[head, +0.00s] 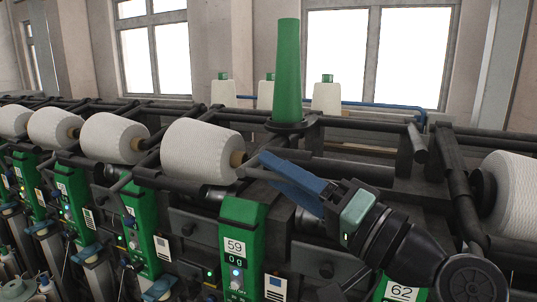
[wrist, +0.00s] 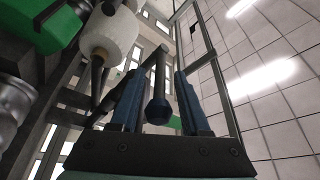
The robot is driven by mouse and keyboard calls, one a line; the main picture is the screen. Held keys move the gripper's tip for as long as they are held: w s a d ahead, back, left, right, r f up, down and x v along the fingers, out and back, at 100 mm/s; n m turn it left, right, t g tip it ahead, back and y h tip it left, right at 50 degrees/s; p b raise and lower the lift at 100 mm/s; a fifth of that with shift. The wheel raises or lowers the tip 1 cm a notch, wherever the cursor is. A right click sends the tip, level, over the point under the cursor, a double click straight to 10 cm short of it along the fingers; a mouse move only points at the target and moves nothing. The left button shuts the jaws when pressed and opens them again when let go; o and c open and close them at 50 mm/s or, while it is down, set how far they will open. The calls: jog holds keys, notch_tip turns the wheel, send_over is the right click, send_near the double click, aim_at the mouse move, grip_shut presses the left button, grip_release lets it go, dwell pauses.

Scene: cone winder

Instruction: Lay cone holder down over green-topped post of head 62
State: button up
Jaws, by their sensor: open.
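My gripper (head: 268,168) reaches left across the machine with its blue fingers apart. In the wrist view, a dark bar ending in a round knob (wrist: 158,110) lies between the two open fingers; it appears to be part of the cone holder, with no clear grip on it. A tall green cone (head: 287,75) stands upright on a dark round base behind the fingers. The green-topped post of head 62 (head: 401,293) shows only at the bottom edge, below my wrist; my arm hides most of it.
The green post of head 59 (head: 240,240) stands just left of my gripper. White yarn cones (head: 203,150) lie in a row to the left, and another yarn cone (head: 515,195) lies at the right. Dark rails (head: 350,168) run behind my gripper.

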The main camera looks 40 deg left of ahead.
jog(key=x, duration=0.2)
jog(key=shift+a, duration=0.3)
grip_shut()
dwell(1.3)
